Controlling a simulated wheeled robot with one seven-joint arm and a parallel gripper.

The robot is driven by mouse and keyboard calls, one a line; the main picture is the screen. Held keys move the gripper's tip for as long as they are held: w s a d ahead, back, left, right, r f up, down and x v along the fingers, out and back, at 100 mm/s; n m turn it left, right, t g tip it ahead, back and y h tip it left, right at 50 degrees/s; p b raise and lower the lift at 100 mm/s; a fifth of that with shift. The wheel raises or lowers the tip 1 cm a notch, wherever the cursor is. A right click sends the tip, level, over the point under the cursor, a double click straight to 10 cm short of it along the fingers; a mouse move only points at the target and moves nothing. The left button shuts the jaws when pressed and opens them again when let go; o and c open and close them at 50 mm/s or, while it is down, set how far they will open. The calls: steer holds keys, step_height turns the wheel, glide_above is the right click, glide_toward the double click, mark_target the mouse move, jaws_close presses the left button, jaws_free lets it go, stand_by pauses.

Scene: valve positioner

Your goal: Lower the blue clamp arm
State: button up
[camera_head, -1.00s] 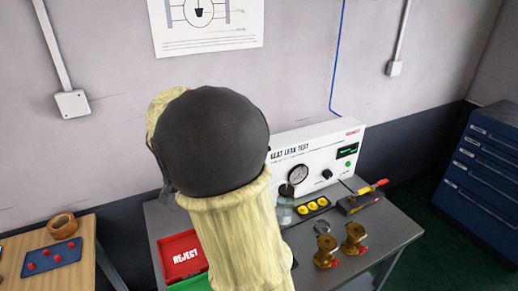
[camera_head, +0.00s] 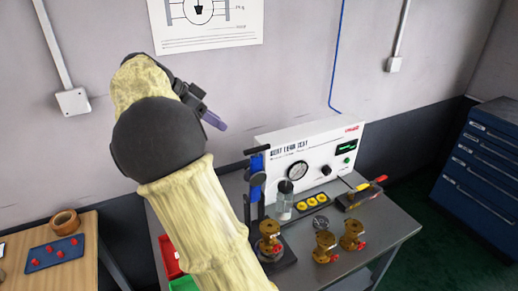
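The blue clamp arm (camera_head: 257,163) is at the upper part of a dark stand near the middle of the grey bench. Its blue part looks roughly upright, with a short black piece at its top. A brass valve (camera_head: 269,240) with a red part sits below it on the dark base (camera_head: 287,259). My gripper (camera_head: 213,118) is up and to the left of the clamp, apart from it, in front of the wall. One purple finger shows, pointing right and down. The rest is hidden behind my arm, so I cannot tell its opening.
A white test box (camera_head: 310,150) with a gauge stands behind. A clear jar (camera_head: 285,200), a tray of yellow rings (camera_head: 313,205) and two brass valves (camera_head: 325,246) (camera_head: 352,235) stand right of the clamp. A red bin (camera_head: 170,260) is partly hidden by my arm.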

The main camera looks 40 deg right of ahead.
mark_target(259, 149)
steer(key=p+x, duration=0.2)
steer(key=x, duration=1.5)
steer(key=shift+f, duration=0.1)
jaws_close()
